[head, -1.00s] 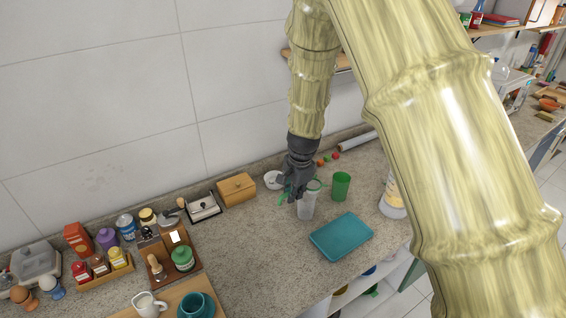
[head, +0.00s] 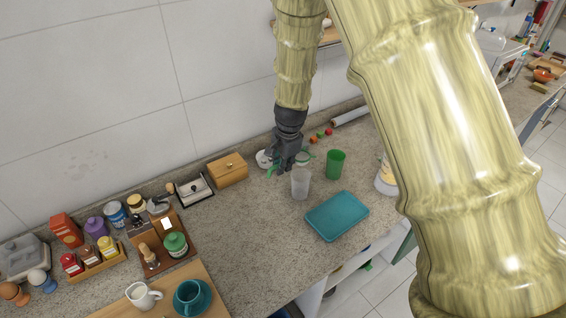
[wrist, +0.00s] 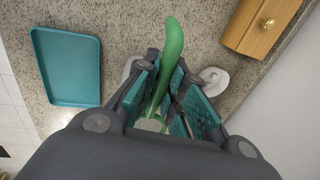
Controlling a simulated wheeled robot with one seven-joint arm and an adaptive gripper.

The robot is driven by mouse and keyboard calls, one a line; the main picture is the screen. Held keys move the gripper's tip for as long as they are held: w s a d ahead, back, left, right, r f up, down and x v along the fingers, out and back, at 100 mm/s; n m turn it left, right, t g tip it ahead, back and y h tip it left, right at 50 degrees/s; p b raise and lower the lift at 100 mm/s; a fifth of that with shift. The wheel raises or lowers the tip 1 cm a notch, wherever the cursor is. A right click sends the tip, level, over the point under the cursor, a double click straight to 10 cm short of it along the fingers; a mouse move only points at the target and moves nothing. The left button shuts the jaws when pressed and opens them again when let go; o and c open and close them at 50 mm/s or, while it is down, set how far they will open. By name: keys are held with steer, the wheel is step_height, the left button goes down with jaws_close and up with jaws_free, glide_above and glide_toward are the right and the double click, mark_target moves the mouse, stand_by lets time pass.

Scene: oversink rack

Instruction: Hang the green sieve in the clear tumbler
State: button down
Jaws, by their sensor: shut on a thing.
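The green sieve (head: 306,157) is held in my gripper (head: 284,163), with its handle sticking out to the left of the fingers and its ring to the right. In the wrist view the green handle (wrist: 170,55) rises between the teal finger pads. The clear tumbler (head: 301,186) stands upright on the counter just below and to the right of the fingers. The sieve's ring appears over or just behind the tumbler's rim; I cannot tell whether they touch. My fingers hide part of the sieve.
A green cup (head: 336,165) stands close to the right of the clear tumbler. A teal tray (head: 337,216) lies in front. A white dish (head: 263,159) and a wooden box (head: 228,170) are to the left, near the wall. The counter at front left of the tumbler is clear.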

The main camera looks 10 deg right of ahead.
steer(key=shift+s+f, duration=0.35)
steer(key=shift+f, duration=0.15)
step_height(320, 180, down, 3)
steer(key=shift+w+r+b, duration=0.1)
steer(key=shift+w+b, duration=0.05)
steer(key=shift+b, duration=0.65)
steer(key=shift+f+b, duration=0.45)
steer(key=shift+f, duration=1.45)
stand_by(1.1)
steer(key=c, duration=1.4)
jaws_free()
